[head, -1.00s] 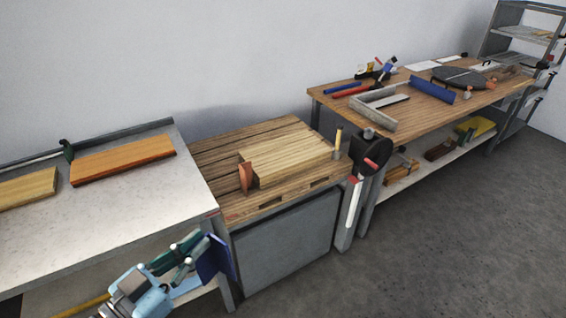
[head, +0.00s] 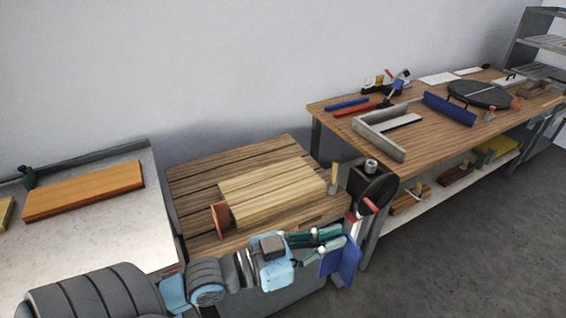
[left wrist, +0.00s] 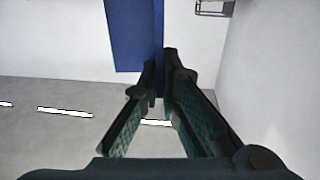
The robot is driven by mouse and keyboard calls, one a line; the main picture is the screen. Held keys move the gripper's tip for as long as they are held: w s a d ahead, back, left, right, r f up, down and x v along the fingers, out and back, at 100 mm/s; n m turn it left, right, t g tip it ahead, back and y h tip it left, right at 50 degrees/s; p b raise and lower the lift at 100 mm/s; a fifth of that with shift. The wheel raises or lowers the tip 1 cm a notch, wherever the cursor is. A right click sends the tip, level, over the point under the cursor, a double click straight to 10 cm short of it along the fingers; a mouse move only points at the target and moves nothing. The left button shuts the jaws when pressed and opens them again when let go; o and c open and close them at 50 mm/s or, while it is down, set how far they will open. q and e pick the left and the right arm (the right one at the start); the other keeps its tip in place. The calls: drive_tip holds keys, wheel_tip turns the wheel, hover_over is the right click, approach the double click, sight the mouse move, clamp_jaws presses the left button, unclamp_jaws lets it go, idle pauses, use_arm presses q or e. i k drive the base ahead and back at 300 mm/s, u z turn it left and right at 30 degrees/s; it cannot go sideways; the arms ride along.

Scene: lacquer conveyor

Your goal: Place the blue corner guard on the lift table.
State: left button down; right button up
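My left gripper (head: 322,240) is shut on the blue corner guard (head: 341,262), holding it in the air at the near right side of the slatted wooden platform. In the left wrist view the green fingers (left wrist: 160,85) close on the lower edge of the guard (left wrist: 133,35). What looks like the lift table (head: 195,190) is this platform with a grey body. A pale wooden block (head: 270,190) and a reddish-brown corner piece (head: 222,217) at its left end lie on it. My arm hides part of its front. My right gripper is not in view.
A light-topped table (head: 125,225) with an orange-brown board (head: 85,190) stands at left. A dark round device (head: 375,188) stands between platform and workbench. The platform's back left is bare.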

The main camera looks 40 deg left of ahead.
sight(211, 203)
drive_tip(key=i, duration=0.85)
drive_tip(key=u, duration=1.05)
drive_tip(key=i, duration=0.55)
drive_tip(key=u, duration=0.6)
